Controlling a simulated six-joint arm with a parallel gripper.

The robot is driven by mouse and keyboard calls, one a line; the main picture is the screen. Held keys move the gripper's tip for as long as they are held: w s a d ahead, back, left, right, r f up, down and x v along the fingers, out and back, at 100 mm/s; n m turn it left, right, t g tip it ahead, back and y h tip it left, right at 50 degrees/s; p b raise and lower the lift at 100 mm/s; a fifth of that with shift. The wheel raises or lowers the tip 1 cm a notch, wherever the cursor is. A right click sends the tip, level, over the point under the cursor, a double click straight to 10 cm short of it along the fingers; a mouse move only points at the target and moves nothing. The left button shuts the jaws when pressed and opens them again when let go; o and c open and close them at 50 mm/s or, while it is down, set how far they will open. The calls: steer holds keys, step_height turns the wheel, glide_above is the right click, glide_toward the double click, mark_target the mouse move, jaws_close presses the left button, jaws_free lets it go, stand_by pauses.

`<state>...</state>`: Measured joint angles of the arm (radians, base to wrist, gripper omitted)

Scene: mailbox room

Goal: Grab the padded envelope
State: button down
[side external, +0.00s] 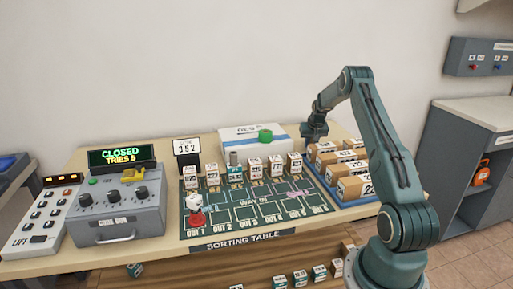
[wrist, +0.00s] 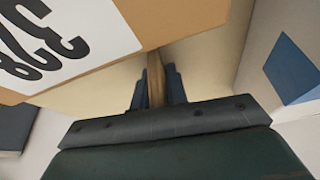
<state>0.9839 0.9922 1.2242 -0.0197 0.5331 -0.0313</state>
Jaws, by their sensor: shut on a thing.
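In the wrist view, a thin tan strip stands edge-on between the two dark fingers of my gripper (wrist: 154,92). I take it for the padded envelope (wrist: 154,72); only its narrow edge shows, so its shape and size are hidden. The fingers are closed on it from both sides. In the side view my gripper (side external: 313,136) is low at the back of the table, between the white box and the tan parcels. The envelope cannot be made out in that view.
Tan numbered parcels (side external: 353,188) stand in a blue tray to the right; one numbered parcel (wrist: 60,40) is close in the wrist view. A white box (side external: 237,139) with a blue band stands left of my gripper. Small numbered boxes (side external: 254,165) line the sorting mat (side external: 222,224).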

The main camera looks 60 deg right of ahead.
steer(key=shift+r, duration=0.15)
step_height(320, 180, up, 20)
stand_by(0.6)
stand_by(0.5)
